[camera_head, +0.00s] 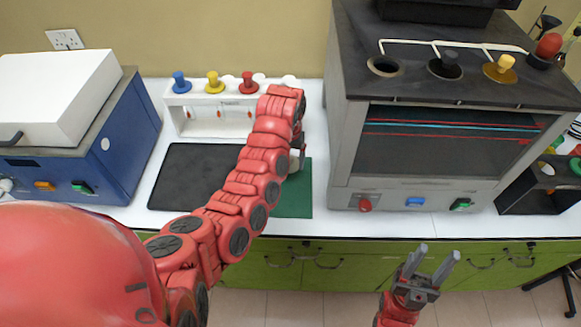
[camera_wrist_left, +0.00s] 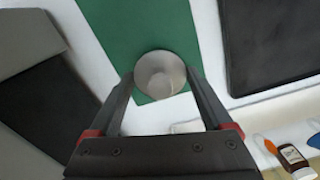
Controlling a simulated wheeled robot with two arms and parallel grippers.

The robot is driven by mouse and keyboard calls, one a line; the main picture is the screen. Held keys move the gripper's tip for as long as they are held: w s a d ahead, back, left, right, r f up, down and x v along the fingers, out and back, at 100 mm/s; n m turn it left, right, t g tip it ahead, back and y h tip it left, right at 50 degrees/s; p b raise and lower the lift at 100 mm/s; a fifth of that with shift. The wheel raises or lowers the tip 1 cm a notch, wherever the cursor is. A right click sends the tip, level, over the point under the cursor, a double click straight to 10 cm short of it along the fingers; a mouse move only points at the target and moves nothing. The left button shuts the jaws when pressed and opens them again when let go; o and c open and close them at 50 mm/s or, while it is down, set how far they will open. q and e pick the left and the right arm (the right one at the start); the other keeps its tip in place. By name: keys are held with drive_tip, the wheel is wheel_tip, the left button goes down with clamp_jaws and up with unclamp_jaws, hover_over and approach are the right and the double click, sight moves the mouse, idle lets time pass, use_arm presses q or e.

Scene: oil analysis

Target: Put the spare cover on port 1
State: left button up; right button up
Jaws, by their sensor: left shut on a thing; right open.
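My left gripper (camera_wrist_left: 160,85) is shut on a pale grey round thing (camera_wrist_left: 160,72) over or on the green mat. Whether it is the spare cover or a cup, I cannot tell. In the head view my left arm partly hides it. The grey oven-like machine has an open round port (camera_head: 384,67) at the left of its top. Beside it are a black-knobbed cover (camera_head: 446,65), a yellow-knobbed cover (camera_head: 502,69) and a red knob (camera_head: 549,45). No port number is readable. My right gripper (camera_head: 430,258) is open and empty in front of the counter.
A white rack (camera_head: 205,124) holds blue, yellow and red knobbed things. A black mat (camera_head: 180,178) lies left of the green mat (camera_head: 293,200). A blue device (camera_head: 125,150) stands left. The grey machine (camera_head: 345,110) blocks the right side.

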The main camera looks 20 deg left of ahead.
sight(291, 164)
use_arm(q)
drive_tip(key=shift+w, duration=0.7)
wheel_tip(291, 164, down, 3)
drive_tip(key=shift+r+p, duration=0.2)
drive_tip(key=shift+p, duration=0.8)
drive_tip(key=shift+s+f, duration=0.1)
drive_tip(key=shift+f, duration=0.4)
drive_tip(key=shift+f, duration=0.15)
drive_tip(key=o, duration=1.2)
drive_tip(key=shift+c, duration=0.2)
